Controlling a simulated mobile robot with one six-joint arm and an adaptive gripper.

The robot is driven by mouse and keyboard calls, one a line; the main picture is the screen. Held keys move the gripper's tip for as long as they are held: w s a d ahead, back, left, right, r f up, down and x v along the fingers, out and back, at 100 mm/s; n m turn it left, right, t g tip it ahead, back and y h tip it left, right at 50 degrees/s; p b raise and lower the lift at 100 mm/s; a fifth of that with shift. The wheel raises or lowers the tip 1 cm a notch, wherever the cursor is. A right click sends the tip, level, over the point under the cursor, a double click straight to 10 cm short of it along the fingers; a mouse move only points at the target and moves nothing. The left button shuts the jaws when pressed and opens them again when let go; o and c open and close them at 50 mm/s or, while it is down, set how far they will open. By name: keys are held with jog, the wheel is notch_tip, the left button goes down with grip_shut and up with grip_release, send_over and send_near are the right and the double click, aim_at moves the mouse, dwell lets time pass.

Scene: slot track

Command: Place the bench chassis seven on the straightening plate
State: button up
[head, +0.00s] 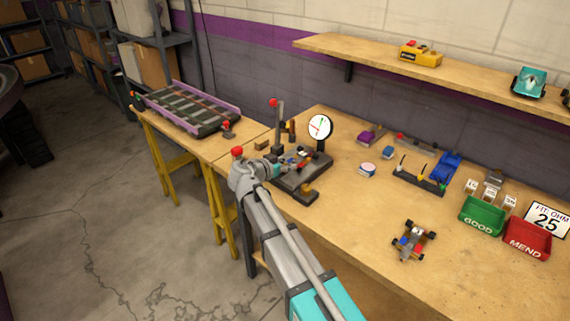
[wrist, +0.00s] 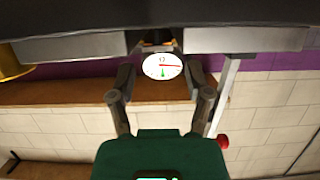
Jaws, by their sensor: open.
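The straightening plate (head: 312,184) appears to be the dark base on the bench, with a round dial (head: 320,127) behind it. The dial also shows in the wrist view (wrist: 162,67). A small chassis-like thing with red and blue parts (head: 301,158) seems to sit on the plate, partly hidden by my arm. I cannot read a number on it. My gripper (head: 284,168) is open at the near left of the plate, close to these parts. In the wrist view its two fingers (wrist: 161,75) are spread, and the dial shows between them. I cannot tell whether they touch anything.
Another wheeled chassis (head: 408,242) lies on the bench to the right. Green GOOD (head: 482,218) and red MEND (head: 527,240) bins stand farther right. A red-knobbed lever (head: 277,120) rises behind the plate. A roller track (head: 190,108) is at left. The bench middle is mostly clear.

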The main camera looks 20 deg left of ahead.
jog(key=shift+r, duration=0.2)
jog(key=shift+r+p, duration=0.4)
jog(key=shift+p, duration=0.25)
jog(key=shift+s+a+r, duration=0.1)
jog(key=shift+s+r, duration=0.1)
jog(key=shift+s, duration=0.05)
jog(key=p+v, duration=0.3)
jog(key=v, duration=0.8)
jog(key=shift+p, duration=0.35)
jog(key=shift+s, duration=0.1)
